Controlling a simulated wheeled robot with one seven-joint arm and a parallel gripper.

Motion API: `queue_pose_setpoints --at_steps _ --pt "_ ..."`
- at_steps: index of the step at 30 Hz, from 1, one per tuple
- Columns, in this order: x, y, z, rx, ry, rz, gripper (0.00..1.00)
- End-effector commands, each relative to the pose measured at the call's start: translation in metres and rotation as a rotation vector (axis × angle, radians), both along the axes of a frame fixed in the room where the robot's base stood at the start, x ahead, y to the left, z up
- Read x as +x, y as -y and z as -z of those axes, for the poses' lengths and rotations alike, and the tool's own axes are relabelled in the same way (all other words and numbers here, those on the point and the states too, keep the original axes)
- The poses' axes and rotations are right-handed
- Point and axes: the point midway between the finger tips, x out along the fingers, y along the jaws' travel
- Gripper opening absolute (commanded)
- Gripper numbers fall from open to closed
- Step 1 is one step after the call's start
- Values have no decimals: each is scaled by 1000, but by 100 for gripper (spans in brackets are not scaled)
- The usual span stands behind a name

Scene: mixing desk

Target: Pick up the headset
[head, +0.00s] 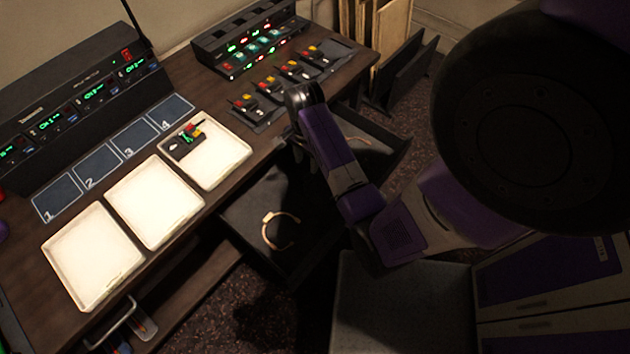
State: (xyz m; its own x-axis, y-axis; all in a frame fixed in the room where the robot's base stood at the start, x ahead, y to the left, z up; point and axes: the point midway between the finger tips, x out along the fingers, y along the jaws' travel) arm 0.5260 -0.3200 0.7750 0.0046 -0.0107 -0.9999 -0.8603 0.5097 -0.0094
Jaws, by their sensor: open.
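A thin tan C-shaped band (278,231) with a small block at one end lies in an open dark drawer below the desk's front edge; it looks like the headset. A similar pale curved band (360,141) shows faintly in another open drawer, partly behind my arm. My arm reaches in from the right, with its wrist over the desk's front edge. My gripper (297,149) hangs below the wrist, dark against the drawers and partly hidden by my arm. It is open and apart from the tan band, above and to its right in the picture.
Three white trays (78,292) line the desk front; the far one holds a small dark module (186,141). Numbered pads (104,165), a radio unit (80,95) and a lit console (250,45) stand behind. Several modules (262,105) sit near my wrist. The open drawers' walls (395,150) stick out.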

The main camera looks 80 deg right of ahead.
Motion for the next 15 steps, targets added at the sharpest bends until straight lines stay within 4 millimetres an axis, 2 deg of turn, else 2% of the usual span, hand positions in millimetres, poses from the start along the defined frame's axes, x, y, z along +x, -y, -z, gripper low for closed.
queue_pose_setpoints --at_steps 4,15 --pt "-1 2 6 16 -7 21 42" --pt "-3 1 48 15 -7 17 42"
